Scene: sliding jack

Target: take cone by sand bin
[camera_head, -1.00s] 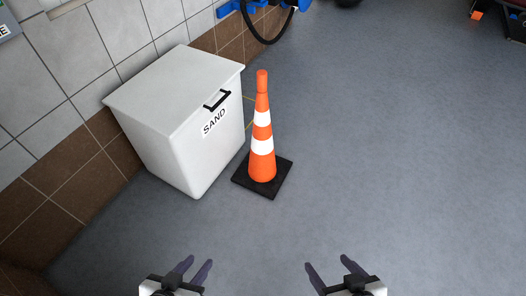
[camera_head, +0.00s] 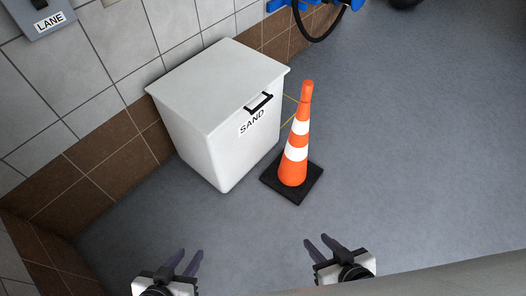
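An orange cone (camera_head: 298,151) with white bands and a black square base stands upright on the floor. It is just right of the white sand bin (camera_head: 217,113), which has a black handle and the label SAND. My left gripper (camera_head: 187,262) is at the bottom of the view, below the bin, with its fingers apart and nothing between them. My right gripper (camera_head: 320,247) is below the cone, also with its fingers apart and empty. Both are clear of the cone.
A tiled wall (camera_head: 109,67) runs behind the bin on the left. A blue item with a black hose (camera_head: 322,36) is at the top. A LANE sign (camera_head: 48,22) is at the top left. The grey floor (camera_head: 430,130) at right is clear.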

